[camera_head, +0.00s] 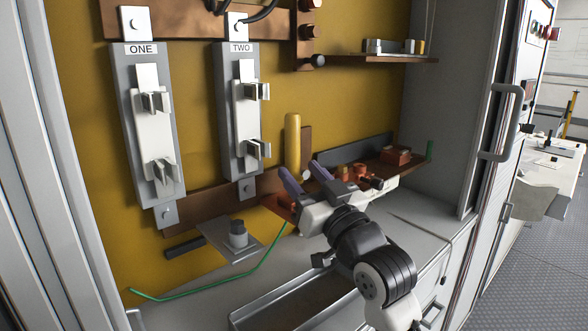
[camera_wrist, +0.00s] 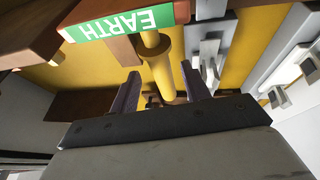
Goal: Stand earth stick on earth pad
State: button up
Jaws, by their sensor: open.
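The earth stick (camera_head: 293,140) is a yellow rod standing upright against the brown support at the back wall. It also shows in the wrist view (camera_wrist: 156,58), next to a green EARTH label (camera_wrist: 122,22) that reads upside down. My gripper (camera_head: 301,170) is open, with its purple fingers around the lower part of the stick or just short of it; I cannot tell if they touch. In the wrist view the stick lies between the fingers. A flat grey plate (camera_head: 214,231) with a short grey cylinder (camera_head: 238,235) on the bench, left of my gripper, looks like the earth pad.
Fuse panels ONE (camera_head: 144,120) and TWO (camera_head: 240,110) hang on the yellow wall left of the stick. A brown shelf (camera_head: 385,168) with small orange parts is to the right. A green cable (camera_head: 215,291) runs across the bench front. A metal tray (camera_head: 300,300) lies at the front.

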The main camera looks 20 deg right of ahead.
jog(key=b+v, duration=0.1)
jog(key=v, duration=0.7)
jog(key=shift+b, duration=0.35)
dwell(1.4)
